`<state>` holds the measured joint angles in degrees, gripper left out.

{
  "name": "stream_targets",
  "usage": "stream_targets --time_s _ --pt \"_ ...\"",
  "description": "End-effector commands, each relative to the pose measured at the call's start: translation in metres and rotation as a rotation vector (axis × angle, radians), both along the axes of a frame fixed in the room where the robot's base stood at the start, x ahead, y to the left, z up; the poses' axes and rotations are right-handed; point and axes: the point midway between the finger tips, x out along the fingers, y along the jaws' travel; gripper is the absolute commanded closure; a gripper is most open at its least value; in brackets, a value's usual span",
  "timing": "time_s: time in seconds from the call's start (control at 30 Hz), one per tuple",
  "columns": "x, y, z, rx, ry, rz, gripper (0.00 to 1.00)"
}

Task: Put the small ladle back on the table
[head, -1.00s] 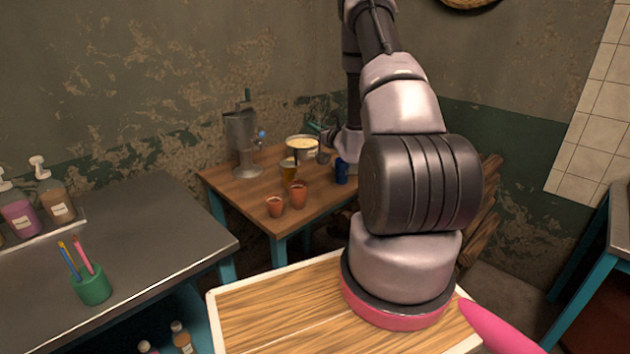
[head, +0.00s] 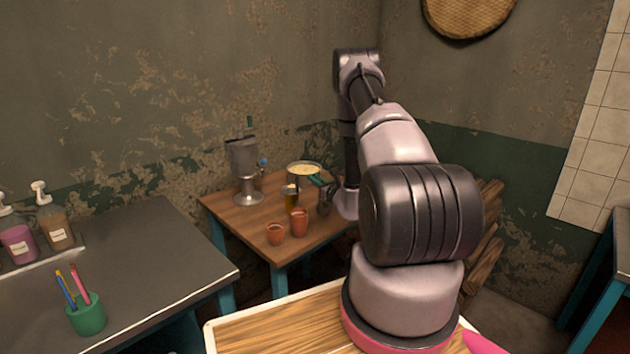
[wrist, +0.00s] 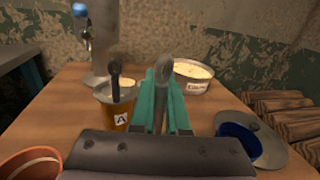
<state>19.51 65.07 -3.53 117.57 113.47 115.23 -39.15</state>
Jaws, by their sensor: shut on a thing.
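My gripper (wrist: 165,105) has teal fingers that are shut on the grey handle of the small ladle (wrist: 162,68) in the wrist view. The handle's rounded end shows above the fingertips; its lower part is hidden behind the gripper body. In the head view my gripper (head: 318,181) is over the right part of the wooden table (head: 240,217), near the pot. I cannot tell whether the ladle touches the table.
A pot of creamy liquid (wrist: 194,78) stands behind. An amber cup (wrist: 115,118) holding a dark handle is left of my fingers. A blue cup (wrist: 238,140) is close on the right. Two orange cups (head: 299,224) (head: 275,235) stand near the table's front. A metal machine (head: 246,170) stands at the back left.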

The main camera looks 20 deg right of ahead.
Motion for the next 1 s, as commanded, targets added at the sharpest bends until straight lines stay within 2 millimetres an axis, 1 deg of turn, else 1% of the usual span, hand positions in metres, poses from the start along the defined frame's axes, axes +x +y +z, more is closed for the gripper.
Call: stream_targets --time_s 0.13,0.17,0.2,0.23,0.5,0.6,0.67,0.77,1.0 --pt "0.0 0.0 -0.004 0.0 0.0 -0.001 1.0" --pt "0.0 0.0 -0.003 0.0 0.0 -0.001 0.76" --pt "0.0 0.0 -0.003 0.0 0.0 -0.001 0.61" --pt "0.0 0.0 -0.003 0.0 0.0 0.0 0.57" --pt "0.0 0.0 -0.003 0.0 0.0 0.0 0.57" --pt "0.0 0.0 0.001 -0.001 0.0 0.0 0.57" --pt "-0.007 -0.002 0.0 0.001 0.003 -0.002 0.57" --pt "-0.024 -0.004 -0.001 0.002 0.004 -0.003 0.57" --pt "-0.076 -0.011 -0.001 0.004 0.003 -0.005 0.57"
